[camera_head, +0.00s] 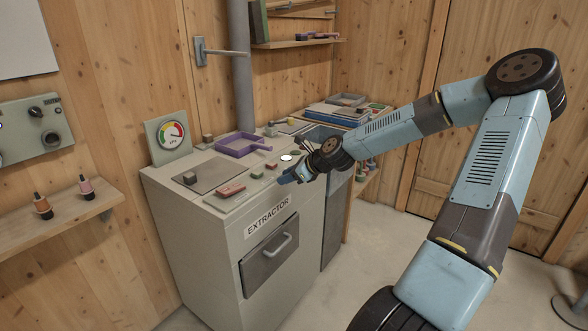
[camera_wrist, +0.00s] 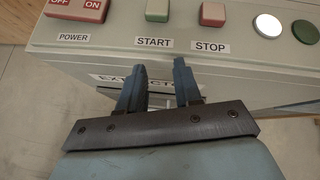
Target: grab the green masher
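I cannot make out a green masher for certain in either view. My gripper (camera_head: 289,177) is in front of the top front edge of the grey extractor (camera_head: 190,228) in the head view. In the wrist view, my gripper (camera_wrist: 160,66) has its two blue fingers apart, with nothing between them. The fingers point at the panel edge below the START button (camera_wrist: 158,9) and the STOP button (camera_wrist: 213,13). A green round button or lamp (camera_wrist: 305,32) is at the right of the panel, beside a white one (camera_wrist: 267,26).
A purple pan-like tray (camera_head: 238,145) and a gauge (camera_head: 172,135) stand on the extractor. A drawer handle (camera_head: 278,245) sticks out of its front. A wall shelf (camera_head: 60,222) with two small bottles is at left. Floor shows at right.

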